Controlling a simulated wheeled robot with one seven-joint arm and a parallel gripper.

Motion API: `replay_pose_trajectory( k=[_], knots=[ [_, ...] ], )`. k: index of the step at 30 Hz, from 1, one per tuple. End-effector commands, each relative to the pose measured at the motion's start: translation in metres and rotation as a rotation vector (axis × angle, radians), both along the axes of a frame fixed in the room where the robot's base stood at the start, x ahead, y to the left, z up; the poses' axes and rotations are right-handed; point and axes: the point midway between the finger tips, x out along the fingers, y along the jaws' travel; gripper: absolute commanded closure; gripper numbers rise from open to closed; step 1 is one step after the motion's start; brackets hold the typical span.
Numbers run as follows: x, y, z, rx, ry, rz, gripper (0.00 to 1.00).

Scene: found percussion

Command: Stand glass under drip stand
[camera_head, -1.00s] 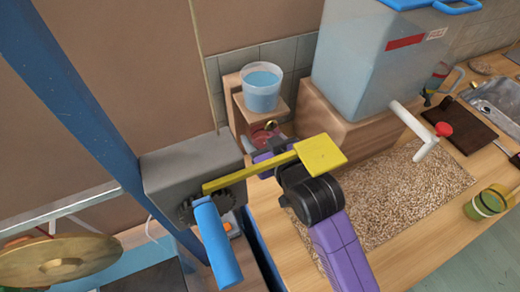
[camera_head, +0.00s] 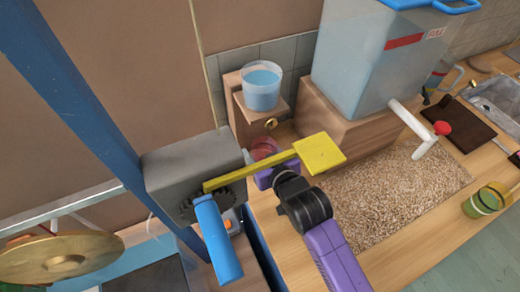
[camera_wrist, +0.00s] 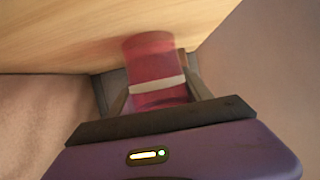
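The drip stand (camera_head: 238,122) is a wooden stand with a shelf at the back left of the bench. A clear cup of blue water (camera_head: 261,88) sits on it, and a small brass tap (camera_head: 271,124) shows at its front. The red glass (camera_head: 264,147) is low in front of the stand, partly hidden by a yellow bar. In the wrist view the red glass (camera_wrist: 155,75) with a pale band is between the fingers of my gripper (camera_wrist: 155,95), which looks shut on it. Whether its base touches the bench is unclear.
A yellow lever (camera_head: 270,166) on a grey gear box (camera_head: 195,175) crosses in front of my gripper. A large water tank (camera_head: 360,65) on a wooden block stands right of the stand, with a white spout (camera_head: 412,122) over a grain-covered patch (camera_head: 395,190). A brass gong (camera_head: 60,257) hangs at left.

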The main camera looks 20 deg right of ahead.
Motion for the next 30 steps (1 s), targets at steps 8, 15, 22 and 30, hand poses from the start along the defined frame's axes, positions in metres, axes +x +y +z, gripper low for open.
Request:
replay_pose_trajectory(
  k=[8, 15, 22, 30],
  knots=[
    [0.000, 0.000, 0.000, 0.000, 0.000, 0.000, 0.21],
    [-0.003, 0.000, 0.004, 0.000, 0.001, 0.000, 0.21],
    [-0.039, 0.000, 0.017, 0.001, 0.001, 0.000, 0.21],
    [-0.088, 0.000, 0.038, 0.000, 0.001, 0.000, 0.21]
  ],
)
